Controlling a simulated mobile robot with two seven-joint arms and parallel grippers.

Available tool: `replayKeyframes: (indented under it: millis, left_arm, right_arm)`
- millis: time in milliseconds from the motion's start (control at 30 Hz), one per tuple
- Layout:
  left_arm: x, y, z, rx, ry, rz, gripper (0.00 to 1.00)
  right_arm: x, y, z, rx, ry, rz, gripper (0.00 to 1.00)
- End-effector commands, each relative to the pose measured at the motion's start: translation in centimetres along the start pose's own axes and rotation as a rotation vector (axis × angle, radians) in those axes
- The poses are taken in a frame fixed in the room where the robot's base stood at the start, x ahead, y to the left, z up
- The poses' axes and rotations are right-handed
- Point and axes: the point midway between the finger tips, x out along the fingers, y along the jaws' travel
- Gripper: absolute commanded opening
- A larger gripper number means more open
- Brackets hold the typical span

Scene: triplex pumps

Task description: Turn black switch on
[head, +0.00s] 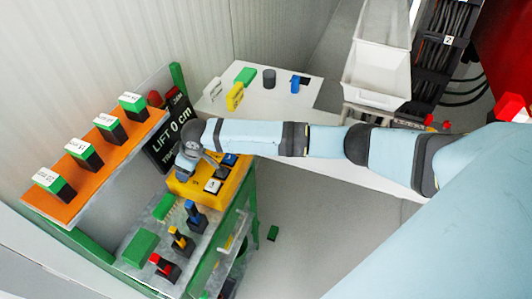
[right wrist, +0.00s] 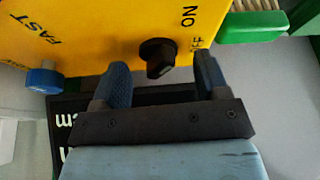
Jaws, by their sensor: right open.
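The black switch (right wrist: 158,54) is a round knob on the face of a yellow control box (right wrist: 105,28). The labels ON and a partly covered OFF are printed to its right in the right wrist view. My right gripper (right wrist: 161,64) is open, with one finger on each side of the switch and visible gaps between. In the head view the yellow box (head: 233,178) sits on the bench, and my right arm reaches it from the right. The wrist covers the switch there. My left gripper is out of view.
A blue knob (right wrist: 44,78) is near the left finger, and a green-handled brush (right wrist: 252,27) is at upper right. In the head view, a black display (head: 170,132) stands behind the box, and an orange shelf (head: 95,150) with several labelled blocks is at left.

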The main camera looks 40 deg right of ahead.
Motion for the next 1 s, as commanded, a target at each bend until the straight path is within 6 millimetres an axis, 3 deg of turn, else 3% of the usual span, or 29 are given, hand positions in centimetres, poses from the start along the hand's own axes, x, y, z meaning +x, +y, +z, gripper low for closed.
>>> replayKeyframes:
  millis: [100,767,1000]
  left_arm:
    - [0.4,0.0,0.7,0.000,0.000,0.000,0.43]
    - [1.1,-0.1,1.7,0.000,-0.001,-0.001,0.43]
    - [1.0,-0.1,1.6,0.000,-0.001,-0.001,0.43]
  right_arm:
    - [0.0,-0.1,0.0,0.102,0.003,0.043,0.68]
    - [-13.7,-0.5,0.0,0.092,0.003,0.039,0.68]
    - [-12.4,-4.7,2.2,0.070,0.028,-0.010,0.68]
